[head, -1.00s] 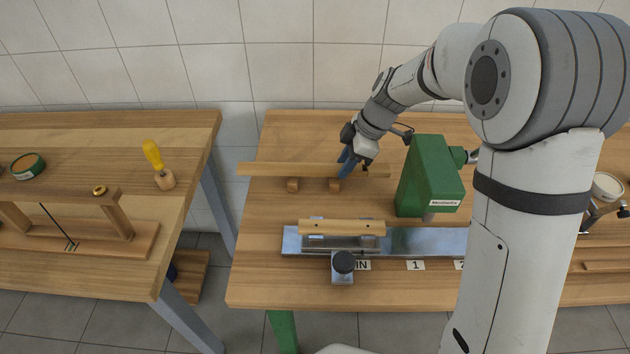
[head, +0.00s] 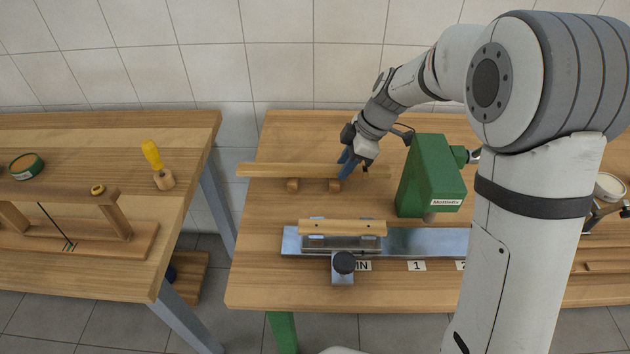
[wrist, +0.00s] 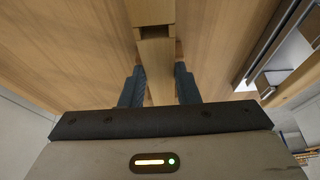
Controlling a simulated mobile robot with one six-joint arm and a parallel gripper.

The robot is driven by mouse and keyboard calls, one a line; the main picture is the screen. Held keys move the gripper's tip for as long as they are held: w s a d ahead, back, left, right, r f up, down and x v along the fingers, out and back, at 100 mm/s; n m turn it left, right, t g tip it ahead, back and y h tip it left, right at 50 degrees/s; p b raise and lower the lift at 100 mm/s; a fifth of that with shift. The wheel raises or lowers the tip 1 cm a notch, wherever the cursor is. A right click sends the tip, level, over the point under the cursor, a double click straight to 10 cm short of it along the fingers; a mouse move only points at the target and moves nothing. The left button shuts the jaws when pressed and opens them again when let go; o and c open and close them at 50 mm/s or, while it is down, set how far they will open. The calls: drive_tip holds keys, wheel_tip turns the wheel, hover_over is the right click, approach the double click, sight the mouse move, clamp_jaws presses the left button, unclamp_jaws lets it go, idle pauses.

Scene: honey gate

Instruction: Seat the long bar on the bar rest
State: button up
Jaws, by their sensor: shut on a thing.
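The long bar (head: 285,170) is a pale wooden bar lying left to right near the back of the right-hand bench. My gripper (head: 347,164) is shut on it, right of its middle, from above. In the wrist view the bar (wrist: 160,88) runs between my two dark fingers (wrist: 159,87). Two small wooden blocks, which look like the bar rest (head: 292,185), show just under the bar's front edge. The second block is close to my fingers. The bar looks level over them, but I cannot tell whether it touches them.
A green machine (head: 430,175) stands right of my gripper. In front is a metal rail (head: 425,240) with a wooden-topped clamp (head: 342,228) and a black knob (head: 344,262). The bench left of the bar's front is clear. A gap separates the left bench (head: 110,135).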

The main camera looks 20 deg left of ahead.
drive_tip(key=shift+f+b, duration=0.55)
drive_tip(key=shift+b, duration=0.45)
idle(1.2)
idle(0.4)
drive_tip(key=o, duration=0.9)
drive_tip(key=shift+c, duration=0.2)
drive_tip(key=shift+r, duration=0.1)
drive_tip(key=shift+d+r, duration=0.1)
drive_tip(key=shift+r, duration=0.1)
drive_tip(key=shift+p+v, duration=0.6)
drive_tip(key=shift+v, duration=0.9)
drive_tip(key=shift+o, duration=0.3)
drive_tip(key=o, duration=0.5)
